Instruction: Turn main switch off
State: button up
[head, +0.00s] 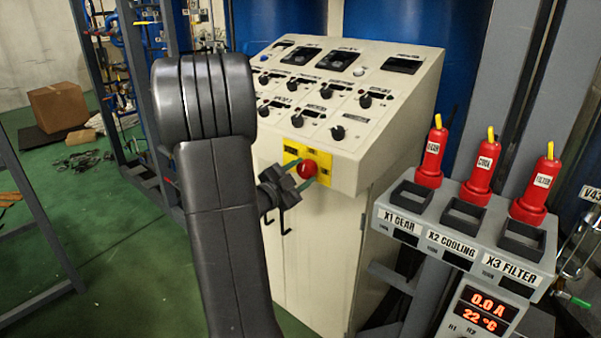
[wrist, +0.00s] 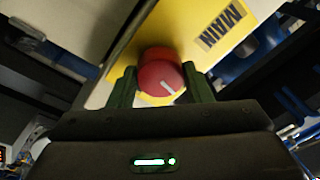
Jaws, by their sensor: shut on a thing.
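The main switch is a round red knob (head: 307,169) on a yellow plate (head: 291,154) at the front edge of the control cabinet. In the wrist view the red knob (wrist: 161,78) shows a white pointer line slanting toward the lower right, and the yellow plate (wrist: 238,58) carries the label MAIN. My gripper (head: 305,180) is at the knob, and its green fingers (wrist: 162,88) stand on either side of it, shut on it. In the head view my arm hides part of the cabinet's left side.
The cream cabinet (head: 340,80) has several black knobs on its sloped top. At right a grey rack (head: 400,212) holds red plugs labelled GEAR, COOL and FILTER above a red digital display (head: 487,310).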

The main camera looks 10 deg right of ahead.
jog(key=shift+n, duration=1.2)
jog(key=shift+p, duration=0.3)
jog(key=shift+f, duration=0.1)
jog(key=o, duration=1)
jog(key=shift+a, duration=0.1)
jog(key=r+b+v, duration=0.1)
jog(key=b+v, duration=0.1)
jog(key=v, duration=1.1)
jog(key=shift+s+a+f, duration=0.2)
jog(key=shift+s+f, duration=0.2)
jog(key=shift+f, duration=0.05)
